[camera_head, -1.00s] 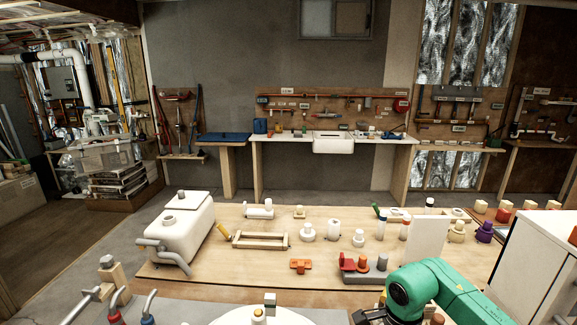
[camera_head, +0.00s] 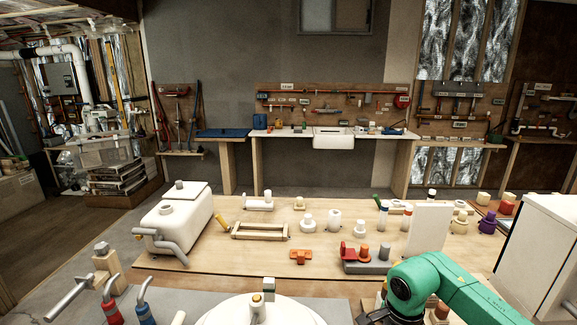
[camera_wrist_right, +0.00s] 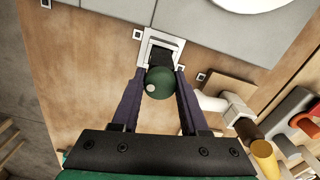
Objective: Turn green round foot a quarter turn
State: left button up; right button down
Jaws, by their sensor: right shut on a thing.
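The green round foot (camera_wrist_right: 159,83) shows in the right wrist view as a dark green ball with a pale dot on its side. It sits at a black piece in a white square frame (camera_wrist_right: 162,45). My right gripper (camera_wrist_right: 159,88) has one dark finger on each side of the ball and is shut on it. In the head view my right gripper (camera_head: 376,316) is a dark shape at the bottom edge below my green arm, and the foot cannot be made out there. My left gripper is not in view.
In the wrist view, a white pipe elbow (camera_wrist_right: 223,104) and a yellow cylinder (camera_wrist_right: 265,157) stand close to the right finger. In the head view, a white tank (camera_head: 173,222), a wooden frame (camera_head: 260,237) and a white cabinet (camera_head: 541,255) stand around the bench.

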jog(key=shift+n, duration=0.4)
jog(key=shift+s+a+f, duration=0.1)
jog(key=shift+f, duration=0.05)
dwell(0.7)
jog(key=c, duration=0.6)
grip_release()
jog(key=m, duration=0.6)
jog(key=shift+w, duration=0.2)
jog(key=m, duration=0.6)
jog(key=shift+p, duration=0.3)
